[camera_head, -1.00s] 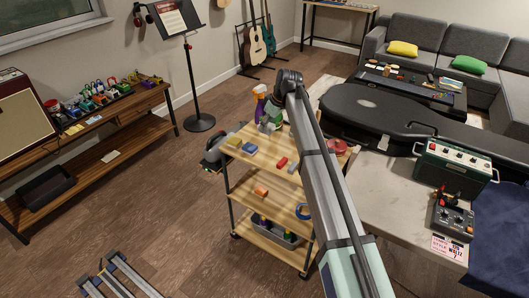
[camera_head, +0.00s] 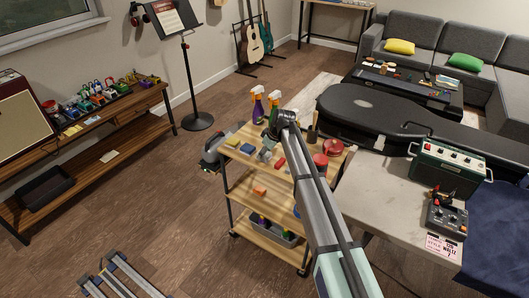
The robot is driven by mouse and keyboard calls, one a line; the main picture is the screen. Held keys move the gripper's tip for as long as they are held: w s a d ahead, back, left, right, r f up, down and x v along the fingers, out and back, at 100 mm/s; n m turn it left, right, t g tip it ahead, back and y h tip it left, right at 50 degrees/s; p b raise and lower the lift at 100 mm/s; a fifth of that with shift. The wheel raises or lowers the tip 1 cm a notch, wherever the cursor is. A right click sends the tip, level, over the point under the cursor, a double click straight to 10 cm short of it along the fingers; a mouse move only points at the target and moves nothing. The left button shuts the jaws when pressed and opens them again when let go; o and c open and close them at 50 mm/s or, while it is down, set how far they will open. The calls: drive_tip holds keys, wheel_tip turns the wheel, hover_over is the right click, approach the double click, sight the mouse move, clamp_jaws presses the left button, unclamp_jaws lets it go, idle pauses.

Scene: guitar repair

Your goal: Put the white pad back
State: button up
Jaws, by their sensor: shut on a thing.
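My gripper (camera_head: 266,150) is small in the head view, low over the top shelf of the wooden cart (camera_head: 246,134), beside the blue block. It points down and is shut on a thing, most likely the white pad. The pad is hidden or too small to make out clearly between the fingers. I cannot tell whether it touches the shelf.
The cart top holds a yellow block (camera_head: 232,141), a blue block (camera_head: 248,149), a red block (camera_head: 280,163), spray bottles (camera_head: 257,103) and red round containers (camera_head: 333,147). An orange block (camera_head: 260,190) lies on the middle shelf. A black guitar case (camera_head: 365,110) lies behind.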

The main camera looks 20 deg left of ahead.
drive_tip(key=shift+f, duration=0.2)
drive_tip(key=o, duration=1.1)
drive_tip(key=shift+r, duration=0.1)
drive_tip(key=b+v, duration=0.2)
drive_tip(key=v, duration=1)
